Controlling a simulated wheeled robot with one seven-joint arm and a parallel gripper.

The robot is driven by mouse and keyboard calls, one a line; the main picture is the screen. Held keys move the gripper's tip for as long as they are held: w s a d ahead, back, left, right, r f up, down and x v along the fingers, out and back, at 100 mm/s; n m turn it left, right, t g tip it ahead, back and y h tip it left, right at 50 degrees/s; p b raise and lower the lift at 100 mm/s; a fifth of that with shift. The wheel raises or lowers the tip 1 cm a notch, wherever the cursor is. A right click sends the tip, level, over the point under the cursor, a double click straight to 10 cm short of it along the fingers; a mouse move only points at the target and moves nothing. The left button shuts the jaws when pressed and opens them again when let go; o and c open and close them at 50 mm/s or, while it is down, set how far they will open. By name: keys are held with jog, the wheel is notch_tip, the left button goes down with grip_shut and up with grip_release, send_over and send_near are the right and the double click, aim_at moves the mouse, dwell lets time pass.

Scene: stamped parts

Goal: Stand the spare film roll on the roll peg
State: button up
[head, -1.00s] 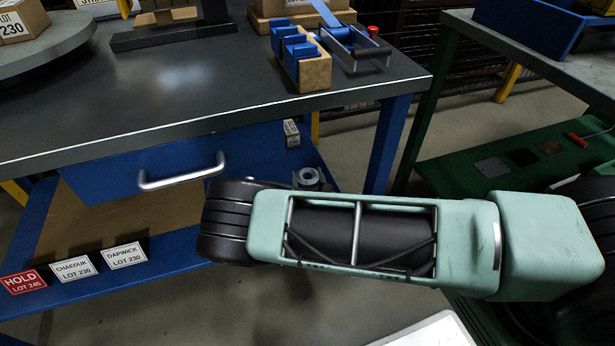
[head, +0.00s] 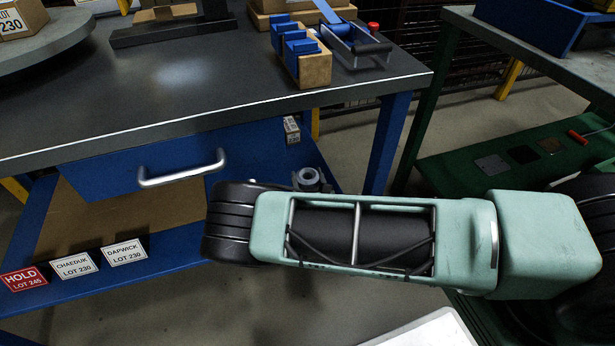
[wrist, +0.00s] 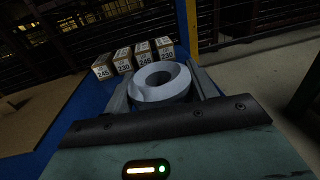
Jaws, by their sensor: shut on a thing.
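The film roll (wrist: 160,83) is a pale grey-white ring with an open core, seen from above in the wrist view. My gripper (wrist: 163,88) is shut on it, with one grey finger at each side. In the head view a small part of the roll (head: 307,177) shows above my arm, by the right end of the blue lower shelf; the rest of the gripper is hidden behind the arm. I cannot tell whether the roll touches the shelf. I cannot make out the roll peg in either view.
Several small boxes labelled 245 and 230 (wrist: 133,57) stand in a row just beyond the roll. The blue shelf (head: 160,262) carries lot signs. The bench drawer (head: 180,165) and blue leg (head: 385,145) are close by. Floor lies right of the shelf.

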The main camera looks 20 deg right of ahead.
jog(key=shift+f+b, duration=1.05)
jog(key=shift+f, duration=1.35)
jog(key=o, duration=1.1)
jog(key=shift+o, duration=0.2)
jog(key=s+a+p, duration=0.2)
jog(key=s+p, duration=0.3)
jog(key=s, duration=1.2)
jog(key=shift+s, duration=0.15)
jog(key=shift+a, duration=0.15)
